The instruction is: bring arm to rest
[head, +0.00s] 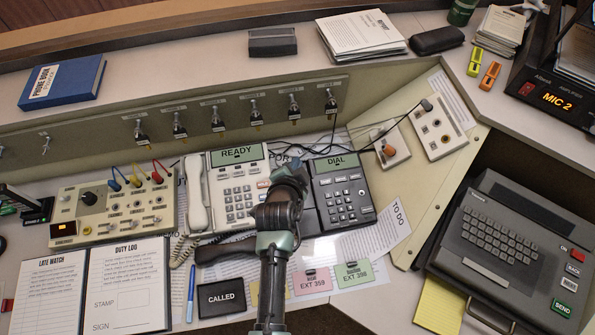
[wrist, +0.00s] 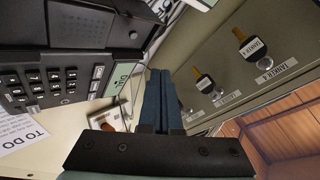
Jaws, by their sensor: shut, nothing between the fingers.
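My arm (head: 275,260) reaches up from the bottom middle of the head view over the desk. My gripper (head: 290,176) is above the gap between the pale phone (head: 238,190) reading READY and the dark phone (head: 342,195) reading DIAL. In the wrist view my gripper's (wrist: 160,95) two blue-grey fingers lie side by side, shut, with nothing held. The dark phone (wrist: 60,85) fills the left of that view. I cannot tell whether the fingers touch anything.
A panel (head: 190,115) with hanging keys stands behind the phones. Cables run to a small switch box (head: 390,146). A keyboard terminal (head: 510,240) sits right.

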